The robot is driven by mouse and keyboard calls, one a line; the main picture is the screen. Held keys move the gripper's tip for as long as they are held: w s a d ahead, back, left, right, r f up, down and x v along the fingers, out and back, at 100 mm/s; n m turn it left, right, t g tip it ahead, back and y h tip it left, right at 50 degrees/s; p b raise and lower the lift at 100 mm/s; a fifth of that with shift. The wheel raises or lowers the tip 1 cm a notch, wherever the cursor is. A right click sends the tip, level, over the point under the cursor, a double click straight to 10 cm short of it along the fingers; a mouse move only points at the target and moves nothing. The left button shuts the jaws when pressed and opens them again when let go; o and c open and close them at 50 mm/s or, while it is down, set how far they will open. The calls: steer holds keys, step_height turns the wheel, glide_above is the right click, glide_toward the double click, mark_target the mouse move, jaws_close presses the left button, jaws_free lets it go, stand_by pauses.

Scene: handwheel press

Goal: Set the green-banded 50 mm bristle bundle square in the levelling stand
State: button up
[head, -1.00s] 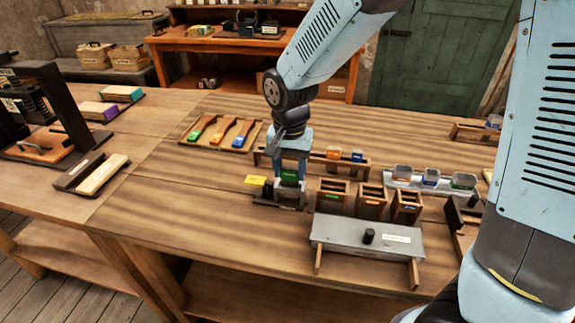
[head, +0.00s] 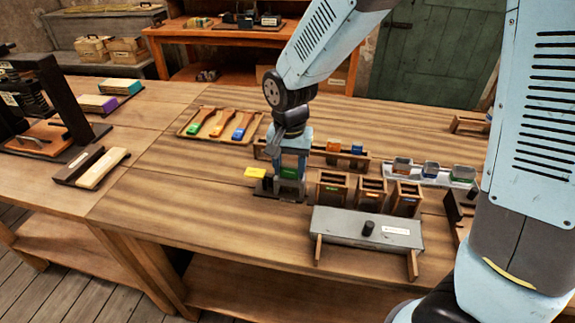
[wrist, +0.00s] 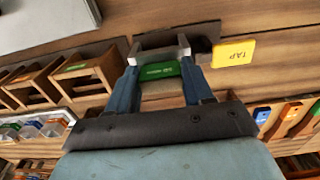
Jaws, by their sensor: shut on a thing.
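The green-banded bristle bundle (head: 289,172) is between the fingers of my gripper (head: 289,168), with its green band facing out. In the wrist view the band (wrist: 160,71) spans between the two blue fingers, and my gripper (wrist: 160,80) is shut on it. The levelling stand (head: 290,195) is a dark base with grey metal parts, and a yellow TAP tag (head: 255,173) is beside it. The bundle is at the stand, low between its grey parts. The fingers hide part of it; I cannot tell whether its bottom touches or sits square.
Several wooden boxes (head: 332,186) stand close to the right of the stand. A grey-topped bench (head: 367,228) is in front of them. A rack with blocks (head: 333,147) is behind. Handled brushes (head: 220,124) lie on a tray at back left. The table's left front is clear.

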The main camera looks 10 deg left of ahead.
steer(key=o, duration=1.2)
step_height(320, 180, up, 14)
steer(key=shift+f, duration=0.15)
steer(key=shift+s, duration=0.1)
